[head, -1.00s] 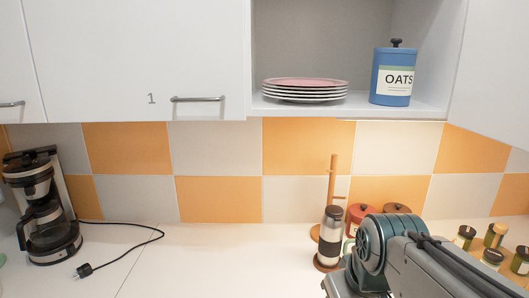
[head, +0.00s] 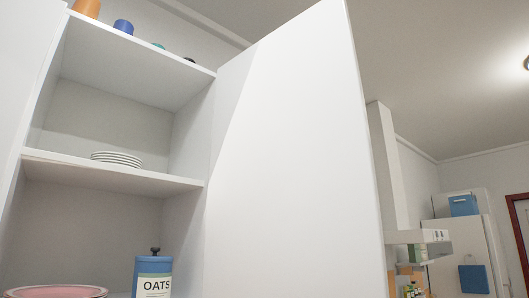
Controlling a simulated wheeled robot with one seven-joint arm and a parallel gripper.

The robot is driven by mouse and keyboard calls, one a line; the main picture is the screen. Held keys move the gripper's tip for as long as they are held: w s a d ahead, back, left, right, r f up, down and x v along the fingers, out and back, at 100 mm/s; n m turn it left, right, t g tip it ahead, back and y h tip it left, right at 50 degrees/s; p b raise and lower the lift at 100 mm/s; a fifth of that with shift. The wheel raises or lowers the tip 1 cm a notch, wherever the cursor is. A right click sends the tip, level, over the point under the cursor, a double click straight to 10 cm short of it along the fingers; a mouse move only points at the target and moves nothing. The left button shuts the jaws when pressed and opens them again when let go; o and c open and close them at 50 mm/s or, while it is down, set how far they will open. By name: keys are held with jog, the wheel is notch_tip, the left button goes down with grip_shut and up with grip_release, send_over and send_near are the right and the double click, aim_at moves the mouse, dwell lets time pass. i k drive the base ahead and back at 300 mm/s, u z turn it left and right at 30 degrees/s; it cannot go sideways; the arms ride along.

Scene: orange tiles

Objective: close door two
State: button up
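A tall white cabinet door (head: 300,165) stands swung open at the right side of an open wall cabinet (head: 110,178). It fills the middle of the head view and no number shows on the face I see. Its handle is not visible. The cabinet's shelves are exposed to its left. My gripper is not in this view, nor is any part of my arm.
The cabinet holds a blue OATS canister (head: 153,272), pink-topped plates (head: 55,291), white plates (head: 117,158) on the middle shelf, and an orange cup (head: 87,7) and a blue cup (head: 123,26) higher up. A range hood (head: 425,244) and fridge (head: 470,255) stand beyond the door.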

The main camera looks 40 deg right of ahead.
aim_at(293, 209)
jog(key=k, duration=0.25)
jog(key=u, duration=3.05)
jog(key=k, duration=1.8)
jog(key=z, duration=2.05)
